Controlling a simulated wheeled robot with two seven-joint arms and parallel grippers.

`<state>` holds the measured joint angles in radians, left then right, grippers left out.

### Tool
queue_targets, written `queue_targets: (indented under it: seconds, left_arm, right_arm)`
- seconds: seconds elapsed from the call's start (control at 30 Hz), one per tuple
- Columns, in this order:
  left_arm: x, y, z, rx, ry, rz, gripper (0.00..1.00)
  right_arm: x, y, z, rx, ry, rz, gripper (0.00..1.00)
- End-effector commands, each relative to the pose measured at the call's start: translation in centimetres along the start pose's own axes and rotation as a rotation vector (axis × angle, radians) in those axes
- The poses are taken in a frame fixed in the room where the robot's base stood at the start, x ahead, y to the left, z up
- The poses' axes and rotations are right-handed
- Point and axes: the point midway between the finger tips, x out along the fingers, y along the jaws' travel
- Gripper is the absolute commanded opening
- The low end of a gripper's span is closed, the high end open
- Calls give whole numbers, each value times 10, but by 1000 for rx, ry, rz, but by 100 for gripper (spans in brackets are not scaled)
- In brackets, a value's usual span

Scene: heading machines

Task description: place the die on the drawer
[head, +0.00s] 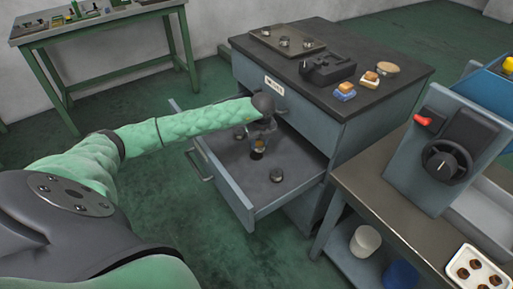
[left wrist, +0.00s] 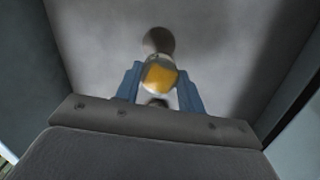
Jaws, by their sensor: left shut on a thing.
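My left gripper (head: 259,148) reaches down into the drawer and is shut on the die (head: 258,153), a small round piece with an orange-yellow face. In the left wrist view, the die (left wrist: 160,75) sits between the blue fingers, over the grey drawer floor (left wrist: 220,40). I cannot tell whether the die touches the floor. A dark round piece (left wrist: 158,40) lies just beyond it. My right gripper is not in view.
The cabinet top (head: 340,100) holds a plate, a black device and small blocks. A bench with a control box (head: 445,150) stands at the right.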

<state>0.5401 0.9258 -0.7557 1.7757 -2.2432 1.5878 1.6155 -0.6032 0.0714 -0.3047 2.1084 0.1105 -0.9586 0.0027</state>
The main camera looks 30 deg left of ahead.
Motion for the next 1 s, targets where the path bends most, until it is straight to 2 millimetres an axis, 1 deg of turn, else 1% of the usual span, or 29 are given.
queue_targets:
  seconds: [0.03,0.2,0.37,0.47,0.63,0.77,1.0]
  left_arm:
    - [4,1,7,-3,0,1,4]
    - [13,3,17,-1,0,0,4]
    - [21,4,17,1,1,0,4]
    - [34,4,16,0,0,2,4]
    - [52,3,13,1,1,0,4]
    - [54,3,14,1,-1,0,4]
    - [55,3,13,1,0,0,4]
  right_arm:
    - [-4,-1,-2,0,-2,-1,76]
    - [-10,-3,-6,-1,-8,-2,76]
    - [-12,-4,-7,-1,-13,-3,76]
    - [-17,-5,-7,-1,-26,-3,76]
    - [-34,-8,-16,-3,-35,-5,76]
    - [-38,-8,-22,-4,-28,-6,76]
    - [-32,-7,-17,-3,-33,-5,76]
